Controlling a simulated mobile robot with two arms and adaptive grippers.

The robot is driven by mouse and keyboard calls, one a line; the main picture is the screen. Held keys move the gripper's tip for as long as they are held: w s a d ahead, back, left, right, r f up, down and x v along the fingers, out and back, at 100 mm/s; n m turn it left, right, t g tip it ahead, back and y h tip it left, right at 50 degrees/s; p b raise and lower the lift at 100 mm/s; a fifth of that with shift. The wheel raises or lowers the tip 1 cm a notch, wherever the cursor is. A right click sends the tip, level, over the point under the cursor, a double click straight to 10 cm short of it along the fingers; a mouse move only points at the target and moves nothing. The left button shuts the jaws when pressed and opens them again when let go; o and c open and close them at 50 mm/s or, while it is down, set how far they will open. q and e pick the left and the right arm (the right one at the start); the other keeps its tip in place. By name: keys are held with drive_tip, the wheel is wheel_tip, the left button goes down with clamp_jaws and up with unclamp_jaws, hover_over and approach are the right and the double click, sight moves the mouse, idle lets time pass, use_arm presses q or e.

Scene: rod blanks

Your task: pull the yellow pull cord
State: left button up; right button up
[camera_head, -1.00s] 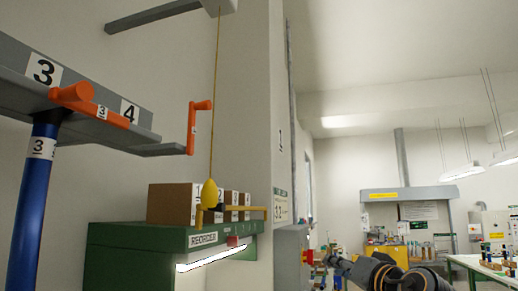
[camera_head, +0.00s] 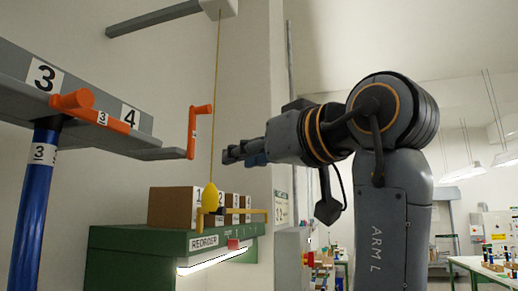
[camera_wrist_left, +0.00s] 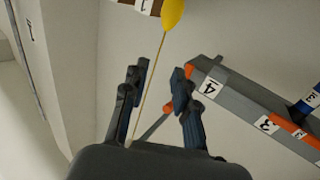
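The yellow pull cord (camera_head: 214,85) hangs from a ceiling-side box and ends in a yellow bulb-shaped handle (camera_head: 210,197). My left gripper (camera_head: 232,154), on the arm marked ARM L, comes from the right. Its fingertips are just right of the cord, above the handle, with a small gap in the head view. In the left wrist view the gripper (camera_wrist_left: 157,74) is open and empty. There the cord (camera_wrist_left: 148,90) runs across the space between the fingers, and the handle (camera_wrist_left: 172,14) shows at the top. I cannot tell the cord's depth between the fingers. My right gripper is not in view.
A green reorder station (camera_head: 130,262) with cardboard boxes (camera_head: 172,206) and a yellow bar (camera_head: 245,211) stands below the handle. An orange crank handle (camera_head: 192,130) hangs close left of the cord. A grey numbered rail (camera_head: 90,95) is further left.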

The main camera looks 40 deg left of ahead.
sight(211, 176)
use_arm(q)
drive_tip(key=p+x, duration=0.3)
drive_tip(key=x, duration=0.8)
drive_tip(key=shift+c, duration=0.2)
clamp_jaws()
drive_tip(key=shift+f, duration=0.2)
drive_tip(key=shift+f+b, duration=0.85)
drive_tip(key=shift+o, duration=0.6)
unclamp_jaws()
drive_tip(key=shift+r, duration=0.1)
